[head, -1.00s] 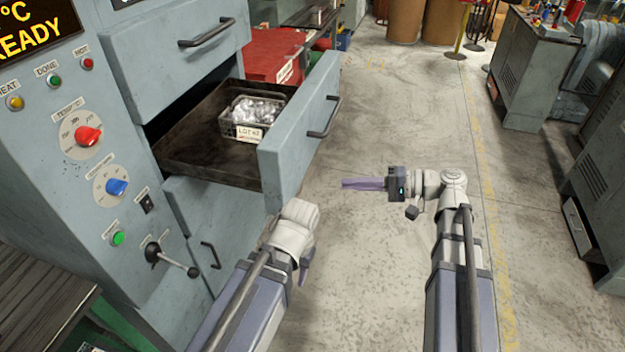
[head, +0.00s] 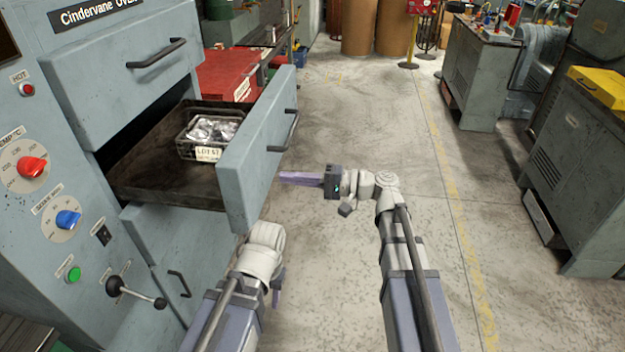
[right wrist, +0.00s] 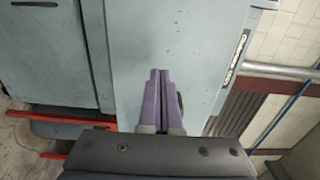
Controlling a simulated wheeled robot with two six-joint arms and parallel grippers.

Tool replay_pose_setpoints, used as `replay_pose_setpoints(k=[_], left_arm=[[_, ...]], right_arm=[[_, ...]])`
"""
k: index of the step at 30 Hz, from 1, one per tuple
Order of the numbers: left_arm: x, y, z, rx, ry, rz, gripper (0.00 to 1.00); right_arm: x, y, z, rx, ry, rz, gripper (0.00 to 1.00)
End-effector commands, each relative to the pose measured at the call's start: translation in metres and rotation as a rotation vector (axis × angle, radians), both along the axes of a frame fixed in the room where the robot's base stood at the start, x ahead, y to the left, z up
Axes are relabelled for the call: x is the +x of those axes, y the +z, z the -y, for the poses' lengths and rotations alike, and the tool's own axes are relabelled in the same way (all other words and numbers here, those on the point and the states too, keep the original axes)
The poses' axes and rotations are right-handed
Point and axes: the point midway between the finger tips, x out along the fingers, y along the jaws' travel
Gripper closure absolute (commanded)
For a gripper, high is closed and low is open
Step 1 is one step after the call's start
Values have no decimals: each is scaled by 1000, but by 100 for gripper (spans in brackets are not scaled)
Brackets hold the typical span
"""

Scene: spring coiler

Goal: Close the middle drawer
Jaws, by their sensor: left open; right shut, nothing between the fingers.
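The middle drawer (head: 245,172) of the grey-blue oven cabinet is pulled well out, with a dark handle (head: 290,130) on its front. Its dark tray holds a wire basket (head: 206,152) with shiny metal pieces and a lot label. My right gripper (head: 283,178) is shut and empty, its purple fingers pointing left, close to the drawer front's outer side below the handle. I cannot tell whether they touch. In the right wrist view its shut fingers (right wrist: 160,85) point at a grey-blue panel. My left gripper (head: 277,290) is low, below the drawer front, partly hidden by its wrist.
A control panel with knobs and a lever (head: 135,292) is at left. A red box (head: 228,80) stands behind the open drawer. The floor (head: 350,120) at right is clear up to grey cabinets.

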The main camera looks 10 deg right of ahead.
Motion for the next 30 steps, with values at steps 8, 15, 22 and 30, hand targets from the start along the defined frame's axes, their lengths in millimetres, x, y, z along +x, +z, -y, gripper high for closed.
replay_pose_setpoints(k=[8, 15, 22, 30], left_arm=[[0, 0, 0, 0, 0, 0, 57], [0, 0, 0, 0, 0, 0, 57], [0, 0, 0, 0, 0, 0, 57], [0, 0, 0, 0, 0, 0, 57]], right_arm=[[9, 0, -33, 0, 0, 0, 100], [11, 0, -40, 0, 0, 0, 100], [11, 0, -40, 0, 0, 0, 100], [15, 0, -55, 0, 1, 0, 100]])
